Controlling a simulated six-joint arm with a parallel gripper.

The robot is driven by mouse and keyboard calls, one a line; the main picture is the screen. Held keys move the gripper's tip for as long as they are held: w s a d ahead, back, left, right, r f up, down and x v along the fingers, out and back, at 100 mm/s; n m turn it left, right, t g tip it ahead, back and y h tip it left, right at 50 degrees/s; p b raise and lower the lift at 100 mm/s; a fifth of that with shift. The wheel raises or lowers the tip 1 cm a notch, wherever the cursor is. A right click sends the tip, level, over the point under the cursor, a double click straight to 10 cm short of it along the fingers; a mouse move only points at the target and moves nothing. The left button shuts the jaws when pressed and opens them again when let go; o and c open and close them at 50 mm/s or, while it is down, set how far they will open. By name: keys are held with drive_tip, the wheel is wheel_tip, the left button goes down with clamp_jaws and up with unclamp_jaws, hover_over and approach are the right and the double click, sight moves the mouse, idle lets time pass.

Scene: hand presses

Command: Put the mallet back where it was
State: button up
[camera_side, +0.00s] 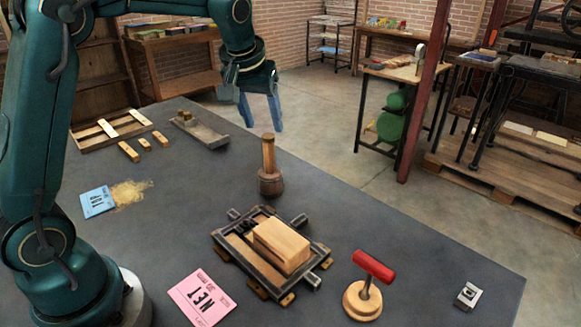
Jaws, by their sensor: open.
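A wooden mallet (269,167) stands upright on the dark table, with a thick dark-brown head at the bottom and a lighter handle pointing up. My gripper (261,122) is open and empty, high up behind the mallet in the picture and pointing down. Its two blue-grey fingers are apart and touch nothing. A dark metal frame (234,252) lies in the middle of the table, with a pale wooden block (284,243) in it.
A red T-shaped handle on a round wooden base (361,302) stands front right. A pink card (202,298), a blue card (97,202), a small metal piece (468,295), a wooden tray (84,147) and a grey tray (208,136) lie around. The table's right side is mostly clear.

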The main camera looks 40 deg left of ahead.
drive_tip(key=v, duration=0.6)
drive_tip(key=s+d+m+t+h, duration=0.1)
drive_tip(key=s+d+m, duration=0.3)
drive_tip(key=s, duration=0.6)
drive_tip(key=s+d+f+m+h, duration=0.1)
drive_tip(key=s+d+f, duration=0.2)
drive_tip(key=s+f, duration=0.3)
drive_tip(key=s, duration=0.3)
drive_tip(key=shift+s+d+f+t, duration=0.25)
drive_tip(key=shift+s+d+t, duration=0.05)
drive_tip(key=shift+d, duration=0.1)
